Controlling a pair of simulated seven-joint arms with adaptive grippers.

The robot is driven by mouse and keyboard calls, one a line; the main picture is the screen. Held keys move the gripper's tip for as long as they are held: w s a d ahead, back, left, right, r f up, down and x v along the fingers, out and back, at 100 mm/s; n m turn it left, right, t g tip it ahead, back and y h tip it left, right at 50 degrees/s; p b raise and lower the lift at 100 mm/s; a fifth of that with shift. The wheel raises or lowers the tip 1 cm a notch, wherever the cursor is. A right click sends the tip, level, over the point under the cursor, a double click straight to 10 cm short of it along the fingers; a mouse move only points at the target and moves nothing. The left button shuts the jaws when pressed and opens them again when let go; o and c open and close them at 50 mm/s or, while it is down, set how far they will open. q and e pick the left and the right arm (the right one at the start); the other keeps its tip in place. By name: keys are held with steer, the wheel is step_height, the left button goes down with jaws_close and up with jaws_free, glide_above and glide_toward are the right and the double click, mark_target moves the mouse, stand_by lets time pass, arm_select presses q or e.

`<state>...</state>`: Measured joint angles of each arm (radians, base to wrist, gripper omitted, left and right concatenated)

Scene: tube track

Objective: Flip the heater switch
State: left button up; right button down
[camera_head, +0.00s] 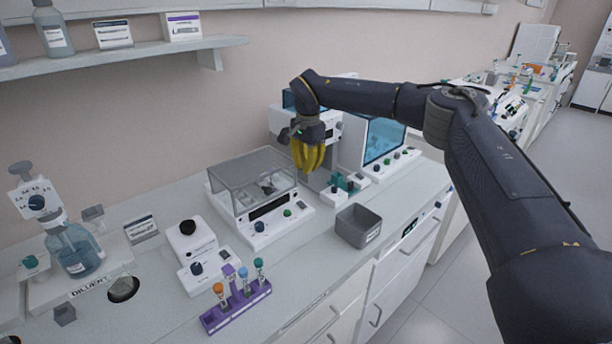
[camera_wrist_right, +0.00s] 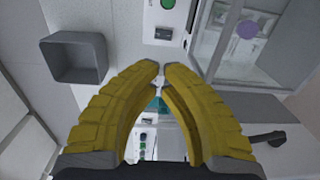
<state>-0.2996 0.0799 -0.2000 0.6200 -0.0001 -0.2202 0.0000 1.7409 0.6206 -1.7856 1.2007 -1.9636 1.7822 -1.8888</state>
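My right gripper (camera_head: 308,168) has yellow fingers pointing down above the bench, in front of a white instrument (camera_head: 334,130). In the right wrist view its fingertips (camera_wrist_right: 163,66) are nearly together, with only a thin gap and nothing visibly held. A small white unit with teal parts (camera_head: 345,184) stands below and right of the gripper; teal also shows between the fingers in the wrist view. I see no readable label that identifies the heater switch, and the fingers hide part of this area. My left gripper is not in view.
A clear-lidded balance (camera_head: 265,217) stands left of the gripper and a grey open bin (camera_head: 358,226) in front. A white knobbed device (camera_head: 195,256), a purple tube rack (camera_head: 236,305) and a diluent bottle (camera_head: 77,250) stand further left. Bare bench lies between bin and rack.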

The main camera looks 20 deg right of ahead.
mark_target(301, 205)
steer(key=shift+r, duration=0.25)
steer(key=shift+s+d+r+t, duration=0.25)
steer(key=shift+r+t, duration=0.2)
steer(key=shift+t, duration=0.25)
steer(key=shift+f, duration=0.2)
steer(key=f, duration=0.4)
steer(key=w+f, duration=0.1)
steer(key=f, duration=0.4)
steer(key=w+f, duration=0.1)
steer(key=f, duration=0.3)
steer(key=shift+a+f, duration=0.25)
steer(key=shift+a, duration=0.1)
